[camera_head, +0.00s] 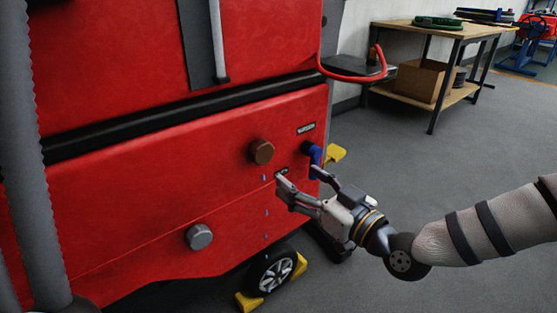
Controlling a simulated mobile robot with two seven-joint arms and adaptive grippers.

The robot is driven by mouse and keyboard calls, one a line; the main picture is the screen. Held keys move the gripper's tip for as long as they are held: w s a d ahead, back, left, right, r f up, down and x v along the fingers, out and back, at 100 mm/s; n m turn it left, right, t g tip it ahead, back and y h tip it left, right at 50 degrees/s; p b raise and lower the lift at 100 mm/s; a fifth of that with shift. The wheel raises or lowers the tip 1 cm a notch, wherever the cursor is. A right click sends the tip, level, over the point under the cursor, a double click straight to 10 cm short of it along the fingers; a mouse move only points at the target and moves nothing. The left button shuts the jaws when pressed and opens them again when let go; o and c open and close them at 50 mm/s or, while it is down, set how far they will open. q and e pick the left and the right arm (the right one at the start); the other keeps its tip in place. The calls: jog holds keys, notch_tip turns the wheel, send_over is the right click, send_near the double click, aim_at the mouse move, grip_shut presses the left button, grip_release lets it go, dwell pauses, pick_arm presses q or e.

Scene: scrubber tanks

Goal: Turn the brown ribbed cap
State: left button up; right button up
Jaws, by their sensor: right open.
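The brown ribbed cap (261,151) sticks out from the red side of the scrubber machine (150,215). My right gripper (297,176) is open, with its fingers pointing up and left. It is a little below and to the right of the brown cap in the picture, with a gap between them. Its jaws look empty. My left gripper is not in view.
A grey cap (199,236) sits lower left on the same red panel. A blue fitting (312,152) is at the panel's right edge. A wheel (271,271) with yellow chocks stands below. A wooden workbench (425,32) is at the back; the grey floor between is clear.

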aim_at(265, 157)
jog(key=b+x, duration=0.1)
jog(key=x, duration=0.4)
jog(key=b+x, duration=0.2)
jog(key=x, duration=0.3)
jog(key=shift+a+f, duration=0.2)
jog(key=shift+a, duration=0.15)
jog(key=shift+w+a+r, duration=0.1)
jog(key=shift+w, duration=0.15)
jog(key=c, duration=1.2)
